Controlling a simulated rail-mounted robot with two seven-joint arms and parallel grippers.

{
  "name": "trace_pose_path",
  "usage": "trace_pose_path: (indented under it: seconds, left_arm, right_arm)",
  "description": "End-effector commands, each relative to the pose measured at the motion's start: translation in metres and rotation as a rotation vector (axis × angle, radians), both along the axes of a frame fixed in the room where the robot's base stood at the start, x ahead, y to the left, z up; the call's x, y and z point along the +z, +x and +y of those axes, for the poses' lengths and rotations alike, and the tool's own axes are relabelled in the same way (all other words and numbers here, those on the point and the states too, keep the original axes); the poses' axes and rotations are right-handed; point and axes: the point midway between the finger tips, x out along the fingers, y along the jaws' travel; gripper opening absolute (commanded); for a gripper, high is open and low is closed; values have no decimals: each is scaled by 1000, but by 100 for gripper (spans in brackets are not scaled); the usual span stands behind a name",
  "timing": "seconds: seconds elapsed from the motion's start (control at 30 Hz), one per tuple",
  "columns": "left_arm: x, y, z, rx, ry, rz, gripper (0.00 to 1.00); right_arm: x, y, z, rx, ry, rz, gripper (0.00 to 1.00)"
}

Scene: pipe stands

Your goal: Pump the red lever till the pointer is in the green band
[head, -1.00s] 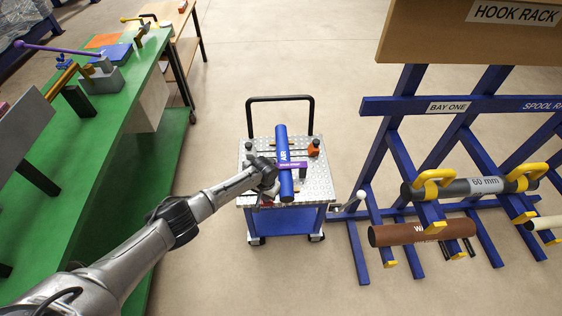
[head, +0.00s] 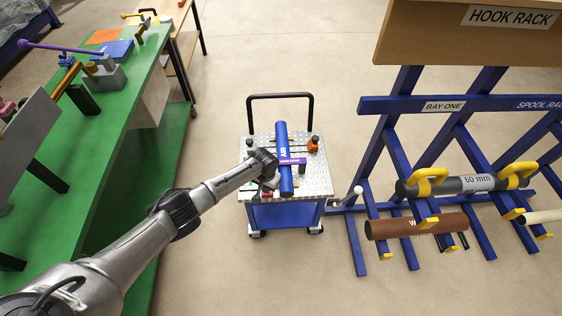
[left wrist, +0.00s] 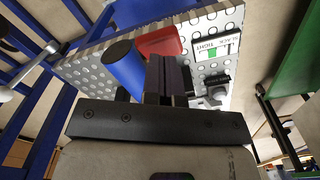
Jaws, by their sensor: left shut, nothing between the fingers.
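My left gripper (head: 268,178) is beside the left side of the blue AIR pipe (head: 283,140) on the cart. In the left wrist view its dark fingers (left wrist: 168,82) are shut with nothing between them. A red piece (left wrist: 158,42), which looks like the lever, lies just beyond the fingertips; I cannot tell whether they touch it. A white gauge plate (left wrist: 204,44) marked SLACK and TIGHT shows a green band (left wrist: 212,52). The pointer is too small to make out. A purple strap (head: 293,161) crosses the pipe. My right gripper is not in view.
The cart (head: 318,183) has a perforated metal top and a black handle (head: 280,97). A green bench (head: 150,75) stands left. A blue rack (head: 385,106) on the right holds a grey 60 mm pipe (head: 478,184) and a brown pipe (head: 400,227). Floor between is clear.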

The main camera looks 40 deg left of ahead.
Motion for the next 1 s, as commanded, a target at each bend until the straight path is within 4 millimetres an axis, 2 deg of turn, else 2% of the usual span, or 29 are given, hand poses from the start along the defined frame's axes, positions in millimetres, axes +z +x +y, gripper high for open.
trace_pose_path:
  seconds: [0.37,1.0]
  left_arm:
    - [-5,0,0,0,0,0,0]
    - [-41,0,0,1,1,-1,0]
  right_arm:
    - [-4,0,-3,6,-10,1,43]
    - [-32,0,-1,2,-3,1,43]
